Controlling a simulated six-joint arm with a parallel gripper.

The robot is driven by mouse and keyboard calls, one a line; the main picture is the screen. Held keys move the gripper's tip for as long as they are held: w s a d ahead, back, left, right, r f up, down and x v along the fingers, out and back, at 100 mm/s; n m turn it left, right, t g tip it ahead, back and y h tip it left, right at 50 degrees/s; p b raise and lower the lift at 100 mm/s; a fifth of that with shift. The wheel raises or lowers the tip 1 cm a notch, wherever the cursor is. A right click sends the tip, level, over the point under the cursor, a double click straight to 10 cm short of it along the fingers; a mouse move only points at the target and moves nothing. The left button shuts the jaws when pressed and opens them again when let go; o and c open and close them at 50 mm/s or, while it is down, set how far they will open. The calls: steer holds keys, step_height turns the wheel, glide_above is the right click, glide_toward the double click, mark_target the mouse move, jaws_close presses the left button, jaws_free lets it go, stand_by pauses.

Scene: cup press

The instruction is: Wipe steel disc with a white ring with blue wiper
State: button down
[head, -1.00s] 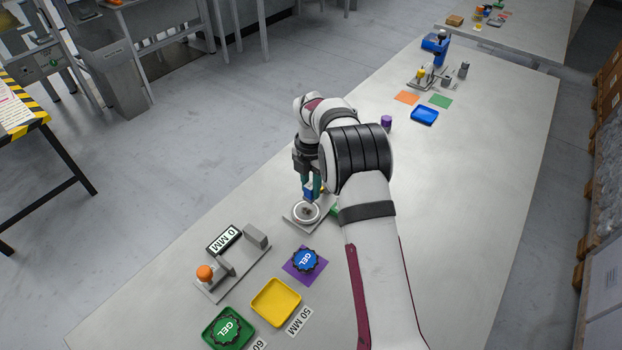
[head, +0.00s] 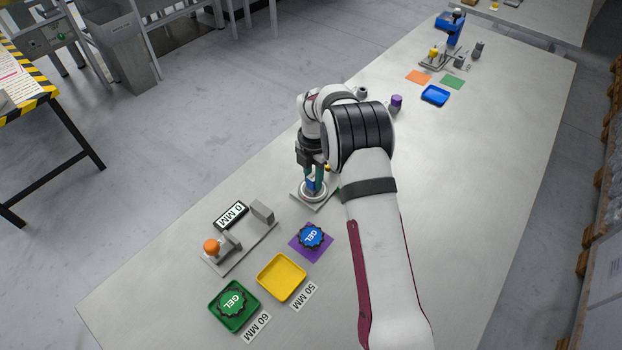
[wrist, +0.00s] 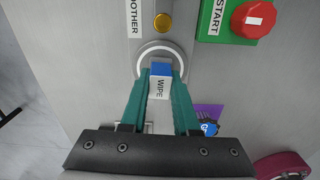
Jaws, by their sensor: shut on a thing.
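My gripper (wrist: 160,84) has teal fingers, shut on the blue wiper (wrist: 160,70), which has a white body marked WIPE. The wiper is also visible between the fingers in the head view (head: 311,185). Below it is the steel disc with a white ring (wrist: 160,53), on a grey plate; in the head view the disc (head: 314,197) lies under my gripper (head: 315,178). The wiper's blue end is over the near part of the disc, at or very close to its surface; contact is hard to tell. The fingers and wiper hide part of the disc.
A brass button (wrist: 162,21) and a green START box with a red knob (wrist: 252,20) are beyond the disc. A blue GEL lid (head: 311,236), yellow tray (head: 281,290), green tray (head: 216,318) and orange-knobbed fixture (head: 211,247) are nearer.

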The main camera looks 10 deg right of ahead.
steer(key=shift+w+d, duration=0.55)
steer(key=shift+d, duration=0.05)
steer(key=shift+w+d, duration=0.1)
steer(key=shift+w, duration=0.05)
step_height(320, 180, up, 8)
steer(key=shift+r, duration=0.1)
stand_by(0.4)
